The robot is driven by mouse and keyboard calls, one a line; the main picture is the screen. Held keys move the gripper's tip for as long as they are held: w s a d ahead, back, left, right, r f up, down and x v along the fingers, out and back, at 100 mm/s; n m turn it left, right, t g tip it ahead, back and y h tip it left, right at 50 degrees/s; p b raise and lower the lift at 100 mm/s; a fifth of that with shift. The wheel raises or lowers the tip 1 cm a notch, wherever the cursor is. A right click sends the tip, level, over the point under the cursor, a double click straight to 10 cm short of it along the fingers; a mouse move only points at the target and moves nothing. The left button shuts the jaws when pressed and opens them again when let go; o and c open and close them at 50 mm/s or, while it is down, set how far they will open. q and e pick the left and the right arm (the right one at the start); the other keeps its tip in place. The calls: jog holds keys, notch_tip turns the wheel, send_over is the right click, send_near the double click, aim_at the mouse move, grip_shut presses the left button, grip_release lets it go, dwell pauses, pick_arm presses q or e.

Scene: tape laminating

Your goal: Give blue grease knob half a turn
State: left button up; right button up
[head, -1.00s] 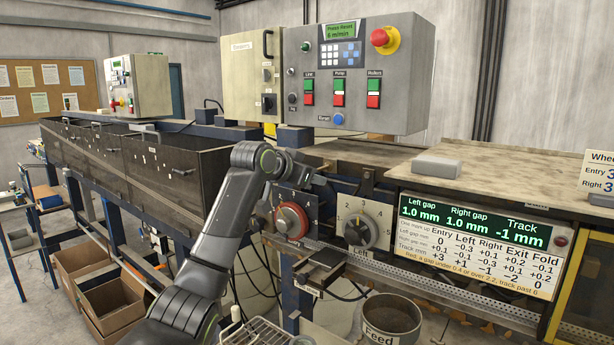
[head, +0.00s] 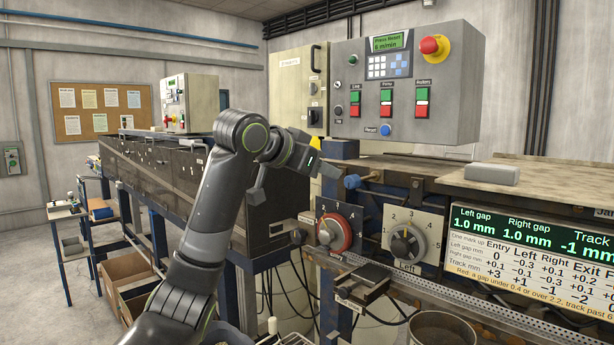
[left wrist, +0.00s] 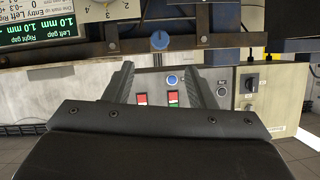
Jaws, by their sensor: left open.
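The blue grease knob (head: 352,181) sits at the end of a short rod below the control box, above the grey dial plates. In the left wrist view, which is upside down, the blue grease knob (left wrist: 159,40) shows beyond the fingertips, about centred between them. My left gripper (head: 326,158) is open and empty, just up and left of the knob in the head view. Its two fingers also show in the left wrist view (left wrist: 157,68), apart from the knob. My right gripper is in neither view.
The control box (head: 405,85) has a red stop button and a blue Reset button (head: 385,130). Below the knob are a red-ringed dial (head: 334,232) and a grey dial (head: 403,244). A grey block (head: 492,173) lies on the bench top at right. Dark troughs (head: 165,165) run along the left.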

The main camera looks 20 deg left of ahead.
pick_arm(q)
jog(key=shift+b+v, duration=0.35)
jog(key=shift+v, duration=1.3)
